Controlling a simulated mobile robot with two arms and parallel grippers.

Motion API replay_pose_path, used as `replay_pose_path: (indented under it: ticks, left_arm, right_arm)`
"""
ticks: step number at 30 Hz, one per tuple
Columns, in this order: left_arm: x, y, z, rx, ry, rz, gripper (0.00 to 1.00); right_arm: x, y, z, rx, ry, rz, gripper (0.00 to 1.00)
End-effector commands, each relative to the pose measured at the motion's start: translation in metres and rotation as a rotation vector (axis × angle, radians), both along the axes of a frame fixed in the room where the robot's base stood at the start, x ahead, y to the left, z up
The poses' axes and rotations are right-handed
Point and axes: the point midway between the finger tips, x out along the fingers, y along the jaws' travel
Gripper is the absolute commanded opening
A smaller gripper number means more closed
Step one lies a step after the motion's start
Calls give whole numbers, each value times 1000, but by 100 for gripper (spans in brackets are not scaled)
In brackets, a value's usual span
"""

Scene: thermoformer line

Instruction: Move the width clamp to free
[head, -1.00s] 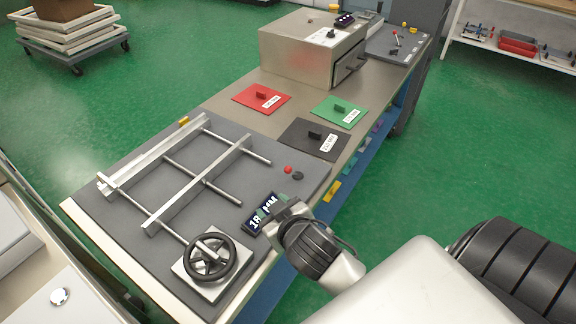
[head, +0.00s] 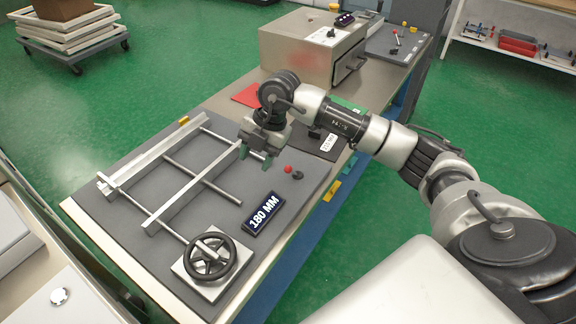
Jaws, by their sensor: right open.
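No part is labelled as the width clamp. A small red knob (head: 288,169) and a dark round knob (head: 298,175) sit side by side on the grey plate (head: 318,180), right of the rail frame, and I cannot tell whether either is the clamp. My right gripper (head: 255,157) points down with its green-tipped fingers apart and empty. In the picture it is by the upper end of the movable rail (head: 195,185), left of the red knob. Its height above the plate is unclear. My left gripper is out of view.
A handwheel (head: 210,257) stands at the plate's front, beside a display (head: 263,214) reading 180 MM. Behind lie a black panel (head: 325,150), a partly hidden red panel (head: 246,96) and a mostly covered green panel. A steel box machine (head: 300,55) stands farther back.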

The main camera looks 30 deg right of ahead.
Motion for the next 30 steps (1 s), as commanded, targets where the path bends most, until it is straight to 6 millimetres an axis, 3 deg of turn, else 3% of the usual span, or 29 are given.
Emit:
replay_pose_path:
  ticks: [1,3,7,11,24,30]
  left_arm:
    - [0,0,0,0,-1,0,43]
    - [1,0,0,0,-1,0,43]
    - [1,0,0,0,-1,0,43]
    - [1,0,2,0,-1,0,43]
    - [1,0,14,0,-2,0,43]
    - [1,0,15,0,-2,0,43]
  right_arm:
    - [4,-26,6,-102,29,-57,47]
    - [4,-53,13,-216,69,-131,47]
    - [3,-81,20,-328,111,-213,47]
    - [2,-86,11,-352,124,-231,47]
    - [1,-85,-66,-347,122,-224,47]
    - [2,-84,-84,-345,119,-224,47]
